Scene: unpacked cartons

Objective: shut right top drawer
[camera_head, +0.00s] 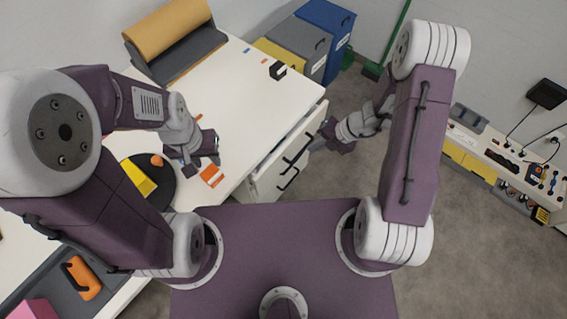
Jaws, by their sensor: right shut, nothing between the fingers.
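The white drawer unit (265,186) stands under the right end of the white table, with black handles on its front. Its top drawer (309,122) sticks out past the table edge, with a dark gap showing behind its front. My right gripper (321,143) is shut and empty, just right of the top drawer's front, close to the upper handle (297,150). I cannot tell whether it touches the drawer. My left gripper (205,163) is over the table, and its finger opening is unclear.
An orange-and-white item (211,175) and a dark round tray (155,192) with a yellow block lie on the table near my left gripper. Coloured bins (323,30) stand behind the table. Open floor lies to the right, before a side bench (500,150).

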